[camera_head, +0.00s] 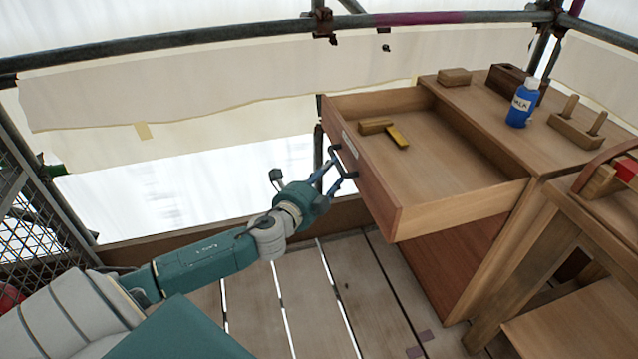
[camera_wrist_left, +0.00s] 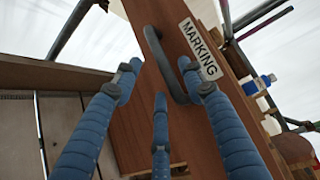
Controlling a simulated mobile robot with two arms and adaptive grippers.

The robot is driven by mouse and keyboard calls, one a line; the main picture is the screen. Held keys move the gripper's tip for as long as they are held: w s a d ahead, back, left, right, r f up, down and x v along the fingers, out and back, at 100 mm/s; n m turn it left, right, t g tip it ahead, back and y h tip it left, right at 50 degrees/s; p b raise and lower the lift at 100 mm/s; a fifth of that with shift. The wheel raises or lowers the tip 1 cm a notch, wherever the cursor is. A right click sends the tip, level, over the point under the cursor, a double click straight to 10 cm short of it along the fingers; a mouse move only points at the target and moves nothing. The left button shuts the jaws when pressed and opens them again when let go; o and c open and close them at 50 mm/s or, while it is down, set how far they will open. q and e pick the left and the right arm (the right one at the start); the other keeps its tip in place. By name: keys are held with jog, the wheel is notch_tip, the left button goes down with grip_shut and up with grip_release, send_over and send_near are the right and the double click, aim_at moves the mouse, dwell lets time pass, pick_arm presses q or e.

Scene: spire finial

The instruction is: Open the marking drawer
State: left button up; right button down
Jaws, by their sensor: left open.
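The marking drawer (camera_head: 440,168) is pulled well out of the wooden cabinet, its inside in plain sight. Its front carries a white label reading MARKING (camera_wrist_left: 200,50) and a dark bar handle (camera_wrist_left: 160,60). My left gripper (camera_head: 338,168) is at the outer face of the drawer front, by the handle. In the left wrist view its blue fingers (camera_wrist_left: 160,85) are spread around the handle and open. I cannot tell whether any finger touches the handle. A small square-like tool (camera_head: 397,136) lies in the drawer. My right gripper is not in view.
On the cabinet top stand a blue bottle (camera_head: 521,105), a wooden block (camera_head: 454,77) and a pegged wooden holder (camera_head: 577,127). A wooden bench (camera_head: 545,262) is at the right. Scaffold tubes (camera_head: 250,32) and sheeting lie behind. The plank floor below the drawer is clear.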

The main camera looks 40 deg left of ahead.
pick_arm(q)
jog(key=s, duration=0.6)
jog(key=shift+s+d+r, duration=0.15)
jog(key=shift+d+r, duration=0.25)
jog(key=shift+r, duration=0.05)
